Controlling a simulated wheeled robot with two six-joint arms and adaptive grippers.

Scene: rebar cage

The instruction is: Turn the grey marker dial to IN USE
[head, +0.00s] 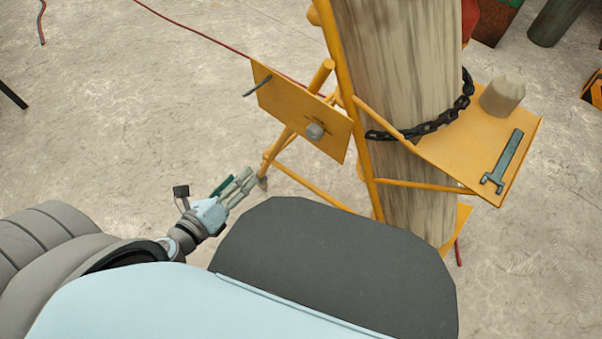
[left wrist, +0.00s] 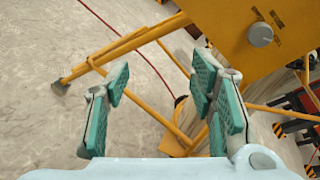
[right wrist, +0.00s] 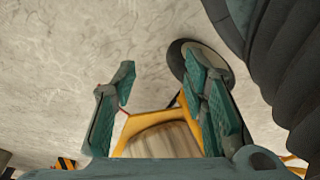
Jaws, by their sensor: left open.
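The grey marker dial (head: 315,130) sits on an upright yellow panel (head: 275,93) fixed to the yellow frame. In the left wrist view the dial (left wrist: 260,35) shows at the upper right, with dark marks on the panel around it; their wording is too small to read. My left gripper (head: 250,180) is open and empty, below and left of the dial and apart from it. Its teal pads show in the left wrist view (left wrist: 160,95). My right gripper (right wrist: 160,95) is open and empty in the right wrist view; the head view does not show it.
A thick wooden post (head: 405,60) stands in the yellow frame, with a dark chain (head: 430,127) around it. A blue-grey lever (head: 257,85) sticks out from the panel. Concrete floor lies open at left.

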